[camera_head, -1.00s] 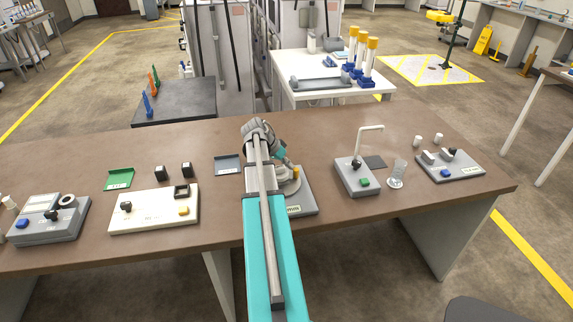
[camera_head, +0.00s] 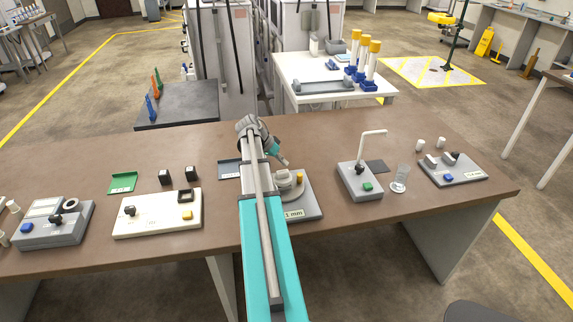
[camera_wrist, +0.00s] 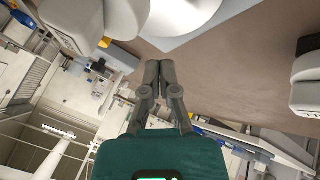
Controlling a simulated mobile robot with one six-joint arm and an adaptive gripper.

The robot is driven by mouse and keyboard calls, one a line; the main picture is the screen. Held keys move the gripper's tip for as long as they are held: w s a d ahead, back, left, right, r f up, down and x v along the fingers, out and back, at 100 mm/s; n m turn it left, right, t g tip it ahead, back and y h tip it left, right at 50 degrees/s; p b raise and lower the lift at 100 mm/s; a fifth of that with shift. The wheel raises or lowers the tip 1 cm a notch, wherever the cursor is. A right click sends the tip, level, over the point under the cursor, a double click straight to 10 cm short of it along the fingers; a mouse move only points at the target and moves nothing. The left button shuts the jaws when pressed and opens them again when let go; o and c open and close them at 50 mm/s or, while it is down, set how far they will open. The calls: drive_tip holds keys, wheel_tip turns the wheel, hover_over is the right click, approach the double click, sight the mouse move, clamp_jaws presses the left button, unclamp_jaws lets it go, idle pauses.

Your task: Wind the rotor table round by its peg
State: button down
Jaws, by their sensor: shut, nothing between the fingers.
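The rotor table (camera_head: 290,189) is a pale round disc on a grey base (camera_head: 306,206) with a label on its front edge. A yellow-orange peg (camera_head: 299,178) stands at its right side. My arm covers the left part of it. My gripper (camera_head: 286,162) is just behind and above the disc, apart from the peg. In the wrist view my gripper (camera_wrist: 160,64) is shut, with its fingertips together and nothing held. Pale rounded parts (camera_wrist: 182,14) show beyond the fingertips, and a small orange piece (camera_wrist: 104,42) shows to their left; I cannot tell whether this is the peg.
On the brown bench (camera_head: 330,150), a grey tray (camera_head: 229,169) lies left of the rotor table, partly behind my arm. A cream panel (camera_head: 157,212) is further left. A grey stand with a bent spout (camera_head: 358,180) and a clear beaker (camera_head: 401,178) are to the right.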

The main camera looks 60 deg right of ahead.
drive_tip(key=d+p+v, duration=0.1)
drive_tip(key=p+v, duration=0.5)
drive_tip(key=v, duration=0.2)
drive_tip(key=shift+w+r, duration=0.25)
drive_tip(key=shift+w, duration=0.15)
drive_tip(key=shift+a, duration=0.15)
drive_tip(key=w+a+f+n+t, duration=0.1)
drive_tip(key=w+a+n, duration=0.2)
drive_tip(key=a, duration=0.7)
drive_tip(key=w+a+f+n+t, duration=0.1)
drive_tip(key=w+a+n, duration=0.3)
drive_tip(key=a, duration=0.6)
drive_tip(key=w+a+f+n+t+y, duration=0.1)
drive_tip(key=w+a+n, duration=0.3)
drive_tip(key=a, duration=0.6)
drive_tip(key=shift+w+a+t, duration=0.35)
drive_tip(key=shift+w+t, duration=0.25)
drive_tip(key=shift+w, duration=0.15)
drive_tip(key=s+a+n+t+y, duration=0.2)
drive_tip(key=a+n, duration=0.7)
drive_tip(key=a, duration=1.7)
drive_tip(key=shift+s+a+f+n+y, duration=0.3)
drive_tip(key=shift+s+a+f+y, duration=0.1)
drive_tip(key=shift+y, duration=0.1)
